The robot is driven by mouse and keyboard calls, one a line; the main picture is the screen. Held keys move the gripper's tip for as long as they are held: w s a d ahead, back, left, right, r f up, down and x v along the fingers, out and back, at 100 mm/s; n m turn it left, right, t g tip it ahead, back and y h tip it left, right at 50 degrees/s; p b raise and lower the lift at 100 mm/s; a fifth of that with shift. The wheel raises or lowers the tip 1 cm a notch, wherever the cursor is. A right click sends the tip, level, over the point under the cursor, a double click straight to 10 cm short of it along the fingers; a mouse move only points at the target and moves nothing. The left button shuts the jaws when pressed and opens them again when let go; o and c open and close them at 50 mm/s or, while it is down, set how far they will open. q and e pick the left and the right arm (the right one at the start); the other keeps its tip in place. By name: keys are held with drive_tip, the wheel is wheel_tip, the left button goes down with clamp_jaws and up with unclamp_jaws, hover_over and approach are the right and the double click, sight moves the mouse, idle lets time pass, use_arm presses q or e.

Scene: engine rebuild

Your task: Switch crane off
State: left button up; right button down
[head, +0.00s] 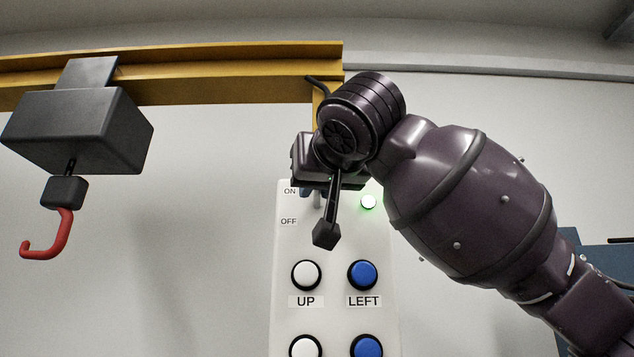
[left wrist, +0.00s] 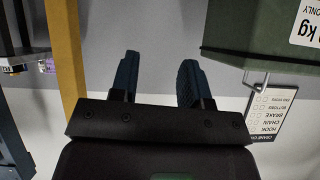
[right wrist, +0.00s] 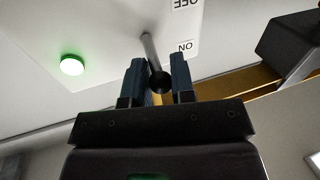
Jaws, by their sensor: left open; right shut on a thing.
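The white crane control panel (head: 335,250) stands in the middle of the head view, with ON and OFF labels at its upper left. A green lamp (head: 368,202) is lit beside them and also shows in the right wrist view (right wrist: 72,65). The grey switch lever (right wrist: 148,45) with a dark ball end sits between the fingers of my right gripper (right wrist: 158,68), which is shut on it near the ON label. In the head view my right gripper (head: 318,186) covers most of the lever. My left gripper (left wrist: 158,78) is open and empty, away from the panel.
White UP (head: 306,275) and blue LEFT (head: 362,275) buttons sit below the switch. A yellow crane beam (head: 220,75) carries a dark hoist (head: 80,130) with a red hook (head: 62,238) at left. A green box (left wrist: 260,45) and hanging checklist (left wrist: 272,112) are near my left gripper.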

sight(317, 208)
drive_tip(key=shift+f, duration=0.1)
drive_tip(key=f+t+b, duration=0.1)
drive_tip(key=b, duration=0.2)
drive_tip(key=shift+s+f, duration=0.1)
wheel_tip(317, 208, down, 2)
drive_tip(key=n+t+y+b, duration=0.1)
drive_tip(key=t+b, duration=0.1)
drive_tip(key=b, duration=0.1)
drive_tip(key=n+t+y+b, duration=0.1)
drive_tip(key=t+y+b, duration=0.1)
drive_tip(key=b, duration=0.1)
drive_tip(key=shift+n+t, duration=0.3)
drive_tip(key=shift+t, duration=0.1)
drive_tip(key=shift+w+f+n+t+y+b, duration=0.25)
drive_tip(key=shift+n+t+y+b, duration=0.25)
drive_tip(key=shift+y, duration=0.2)
drive_tip(key=shift+s+n+t+y, duration=0.1)
drive_tip(key=shift+n+t+y, duration=0.2)
drive_tip(key=c, duration=1.1)
unclamp_jaws()
drive_tip(key=shift+o, duration=0.6)
